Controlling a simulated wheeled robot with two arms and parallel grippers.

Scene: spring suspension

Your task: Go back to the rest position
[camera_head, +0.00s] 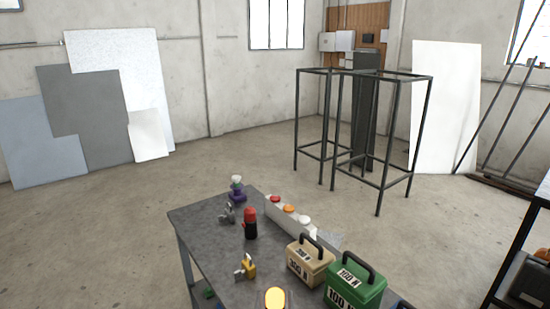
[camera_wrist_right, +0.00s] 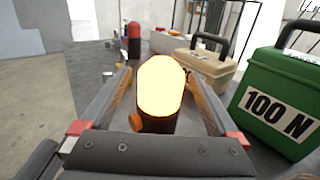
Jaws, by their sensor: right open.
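My right gripper (camera_wrist_right: 160,78) is open, with one finger on each side of a lit yellow lamp with a dark base and an orange knob (camera_wrist_right: 160,85). Gaps show between the lamp and the fingers in the wrist view. In the head view the lamp (camera_head: 275,298) is at the bottom edge, with little of the gripper visible around it. A red-topped dark lamp (camera_head: 250,224) stands farther back on the grey table (camera_head: 200,228). My left gripper is in neither view.
A green 100 N weight box (camera_head: 354,287) and a beige weight box (camera_head: 309,262) stand to the lamp's right. A white block with coloured caps (camera_head: 291,217) is behind them. A yellow device (camera_head: 245,267) sits left. A dark metal frame (camera_head: 362,160) stands beyond the table.

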